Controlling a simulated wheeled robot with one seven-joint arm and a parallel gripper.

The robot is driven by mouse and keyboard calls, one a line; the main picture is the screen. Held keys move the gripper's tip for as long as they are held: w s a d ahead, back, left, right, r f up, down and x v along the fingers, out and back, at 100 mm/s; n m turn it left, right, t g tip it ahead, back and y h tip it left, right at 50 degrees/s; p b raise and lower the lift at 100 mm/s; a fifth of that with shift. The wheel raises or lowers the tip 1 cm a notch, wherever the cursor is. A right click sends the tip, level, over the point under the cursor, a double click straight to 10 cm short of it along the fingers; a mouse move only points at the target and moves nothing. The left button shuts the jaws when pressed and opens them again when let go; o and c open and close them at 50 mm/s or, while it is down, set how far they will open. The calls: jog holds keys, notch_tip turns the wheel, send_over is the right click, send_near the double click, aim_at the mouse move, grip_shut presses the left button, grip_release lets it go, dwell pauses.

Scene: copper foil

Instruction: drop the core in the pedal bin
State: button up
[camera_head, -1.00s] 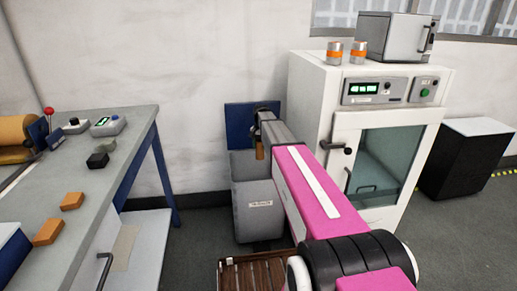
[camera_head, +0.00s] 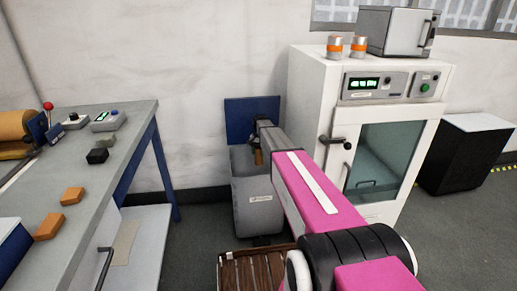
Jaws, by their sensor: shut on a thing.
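My gripper (camera_head: 257,146) is shut on the core (camera_head: 258,157), a small brown cylinder held roughly upright over the bin's opening. The core's lower end is at about the height of the bin's rim in the picture; I cannot tell whether it is inside. My arm hides the right side of the bin, and the fingertips are small and partly hidden.
A white oven cabinet (camera_head: 375,118) with a glass door stands close on the right of my arm. A grey workbench (camera_head: 100,175) is on the left. A brown slatted crate (camera_head: 232,275) is on the floor in front of the bin. A black cabinet (camera_head: 466,160) stands far right.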

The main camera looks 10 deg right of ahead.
jog(key=shift+f, duration=0.25)
jog(key=o, duration=1)
jog(key=r, duration=0.3)
jog(key=w+r, duration=0.1)
jog(key=r, duration=0.6)
jog(key=shift+w+d+r, duration=0.2)
jog(key=shift+d+r, duration=0.15)
